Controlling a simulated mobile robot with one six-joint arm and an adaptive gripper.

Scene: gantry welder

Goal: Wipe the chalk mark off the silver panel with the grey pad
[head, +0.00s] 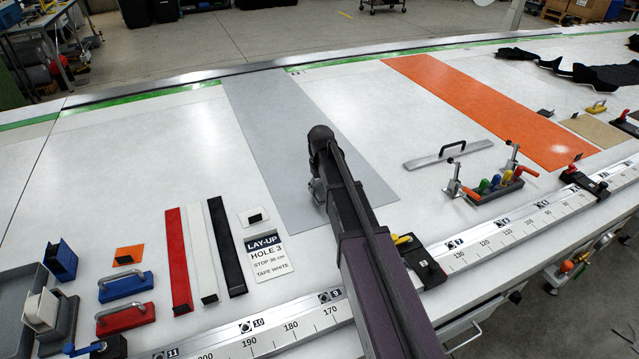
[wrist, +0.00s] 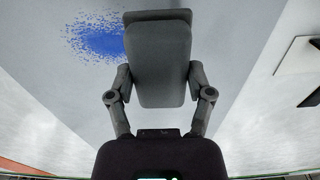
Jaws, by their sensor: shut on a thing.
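The silver panel (head: 268,115) is a long grey strip lying across the white table, left of my arm in the head view. It also fills the upper middle of the wrist view (wrist: 222,75). The blue chalk mark (wrist: 98,38) is a speckled patch at the upper left of the wrist view. The grey pad (wrist: 158,45) is held between the fingers of my gripper (wrist: 160,78), beside the mark and partly covering its right side from view. I cannot tell whether the pad touches the panel. In the head view my arm hides the mark and most of the gripper.
A lay-up sign (head: 267,256) and red, white and black strips (head: 177,260) lie left of the panel's near end. Blue (head: 126,286) and red (head: 125,318) handled blocks sit further left. An orange panel (head: 490,105), a handled bar (head: 448,154) and clamps lie right.

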